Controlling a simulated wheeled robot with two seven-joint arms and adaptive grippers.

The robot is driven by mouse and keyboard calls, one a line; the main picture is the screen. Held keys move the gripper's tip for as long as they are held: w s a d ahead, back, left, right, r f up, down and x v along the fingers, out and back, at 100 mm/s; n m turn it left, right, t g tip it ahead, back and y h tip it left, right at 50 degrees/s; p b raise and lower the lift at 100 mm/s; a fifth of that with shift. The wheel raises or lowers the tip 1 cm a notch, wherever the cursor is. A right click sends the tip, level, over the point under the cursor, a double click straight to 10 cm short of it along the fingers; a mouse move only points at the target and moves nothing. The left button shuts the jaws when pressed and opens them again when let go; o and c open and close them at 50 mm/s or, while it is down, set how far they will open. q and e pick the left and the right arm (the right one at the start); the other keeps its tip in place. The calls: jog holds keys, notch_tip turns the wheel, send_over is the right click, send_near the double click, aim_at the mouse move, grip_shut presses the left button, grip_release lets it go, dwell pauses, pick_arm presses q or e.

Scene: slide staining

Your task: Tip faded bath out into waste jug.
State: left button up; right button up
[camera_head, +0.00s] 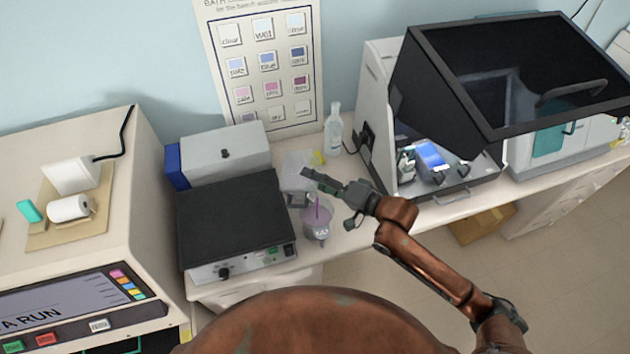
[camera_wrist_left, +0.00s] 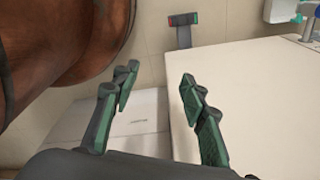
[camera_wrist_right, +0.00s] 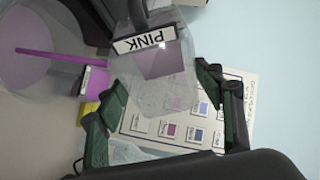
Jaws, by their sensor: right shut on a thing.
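My right gripper (camera_head: 326,192) is shut on a small clear bath in the head view. In the right wrist view the bath (camera_wrist_right: 165,90) sits between the fingers (camera_wrist_right: 155,108), with a PINK label upside down and pink-purple colour near the label. The bath is tipped over the waste jug (camera_head: 319,228), a clear vessel with purple liquid in it. A thin purple streak, apparently a stream of liquid, runs into the jug (camera_wrist_right: 28,75). My left gripper (camera_wrist_left: 160,85) is open and empty in the left wrist view, away from the jug; it is not seen in the head view.
A black-topped device (camera_head: 230,220) stands left of the jug. Behind are a clear container (camera_head: 296,168) and a bottle (camera_head: 333,130). A hooded instrument (camera_head: 440,110) stands to the right. A colour chart (camera_head: 265,65) hangs on the wall.

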jog(key=shift+d+y+b, duration=0.2)
jog(key=shift+y+b, duration=0.2)
jog(key=p, duration=0.2)
jog(key=shift+a+r+h+p, duration=0.1)
jog(key=shift+r+h+p, duration=0.1)
jog(key=shift+h+p, duration=0.1)
jog(key=shift+f, duration=0.15)
dwell(0.4)
